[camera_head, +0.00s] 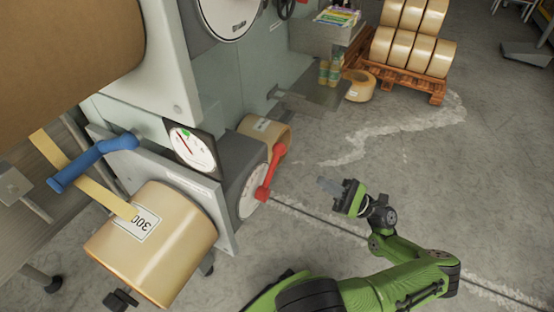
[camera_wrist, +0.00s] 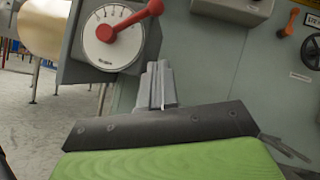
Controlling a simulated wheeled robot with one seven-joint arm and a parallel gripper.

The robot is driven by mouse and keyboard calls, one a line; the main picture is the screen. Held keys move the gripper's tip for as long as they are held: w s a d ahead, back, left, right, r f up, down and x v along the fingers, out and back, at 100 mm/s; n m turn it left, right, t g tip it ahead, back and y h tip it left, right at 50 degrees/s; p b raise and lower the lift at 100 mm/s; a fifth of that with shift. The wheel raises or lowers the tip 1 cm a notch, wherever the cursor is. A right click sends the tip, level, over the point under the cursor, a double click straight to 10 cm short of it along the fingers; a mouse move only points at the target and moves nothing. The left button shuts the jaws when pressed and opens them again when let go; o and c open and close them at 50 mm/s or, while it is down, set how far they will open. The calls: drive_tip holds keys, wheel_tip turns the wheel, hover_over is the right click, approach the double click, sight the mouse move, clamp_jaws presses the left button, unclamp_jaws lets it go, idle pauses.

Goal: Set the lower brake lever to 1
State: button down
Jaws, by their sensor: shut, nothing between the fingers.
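The red brake lever (camera_head: 270,172) sits on a round white dial (camera_head: 251,190) on the side of a grey box, low on the machine. In the wrist view the red lever (camera_wrist: 130,20) slants from its hub at the dial's centre up to the right, across the white dial (camera_wrist: 112,52); the scale numbers are too small to read surely. My gripper (camera_head: 328,186) is shut and empty, to the right of the lever and apart from it. In the wrist view its fingertips (camera_wrist: 158,68) are just right of and below the dial.
A tape roll marked 300 (camera_head: 160,245) and a blue handle (camera_head: 93,162) are left of the lever. A round gauge (camera_head: 192,148) is above. A pallet of tape rolls (camera_head: 408,80) stands at the back. Open floor (camera_head: 440,170) lies to the right.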

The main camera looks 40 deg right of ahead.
sight(271, 170)
drive_tip(key=s+r+x, duration=0.2)
drive_tip(key=x, duration=1)
drive_tip(key=shift+w+a, duration=0.15)
drive_tip(key=shift+a, duration=0.05)
drive_tip(key=shift+r, duration=0.2)
